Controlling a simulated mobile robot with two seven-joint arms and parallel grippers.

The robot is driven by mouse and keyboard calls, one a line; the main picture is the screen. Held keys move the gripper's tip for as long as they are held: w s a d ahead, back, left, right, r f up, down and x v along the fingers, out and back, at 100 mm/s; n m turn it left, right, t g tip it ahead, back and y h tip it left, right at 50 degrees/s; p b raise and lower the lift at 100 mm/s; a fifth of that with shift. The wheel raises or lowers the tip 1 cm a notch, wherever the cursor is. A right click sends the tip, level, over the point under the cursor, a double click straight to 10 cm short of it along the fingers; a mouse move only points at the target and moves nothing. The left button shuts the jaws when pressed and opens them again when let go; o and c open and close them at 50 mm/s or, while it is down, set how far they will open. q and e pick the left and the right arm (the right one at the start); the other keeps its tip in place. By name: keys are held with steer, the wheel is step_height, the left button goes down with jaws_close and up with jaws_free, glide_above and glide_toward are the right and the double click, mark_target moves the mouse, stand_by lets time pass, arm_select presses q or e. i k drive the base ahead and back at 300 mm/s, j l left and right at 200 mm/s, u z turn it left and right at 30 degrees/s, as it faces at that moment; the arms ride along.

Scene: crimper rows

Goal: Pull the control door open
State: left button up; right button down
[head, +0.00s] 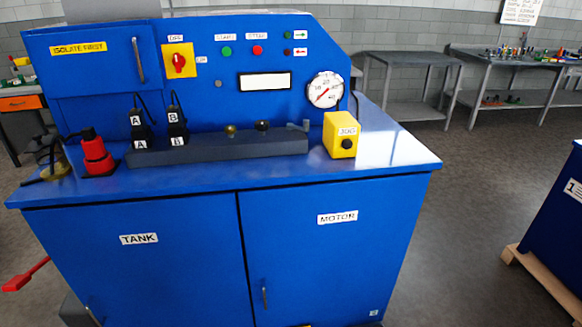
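The control door (95,72) is a blue panel at the upper left of the blue machine's console in the head view. It bears a yellow "ISOLATE FIRST" label (78,48). An upright metal bar handle (138,60) sits near its right edge. The door looks shut, with its right edge close beside the front panel; a small gap cannot be ruled out. A red rotary switch (179,60) on a yellow plate, with "OFF" above it, is just right of the door. Neither of my grippers is in view, and nothing touches the handle.
Below the door, the blue worktop (385,160) carries a red fitting (96,155), black plugs (140,134) and a yellow "JOG" box (341,135). "TANK" (139,239) and "MOTOR" (337,217) doors are beneath. Grey benches (425,62) stand behind at right; the right floor has free room.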

mark_target(112, 60)
steer(key=j+z, duration=0.1)
steer(key=j, duration=1.45)
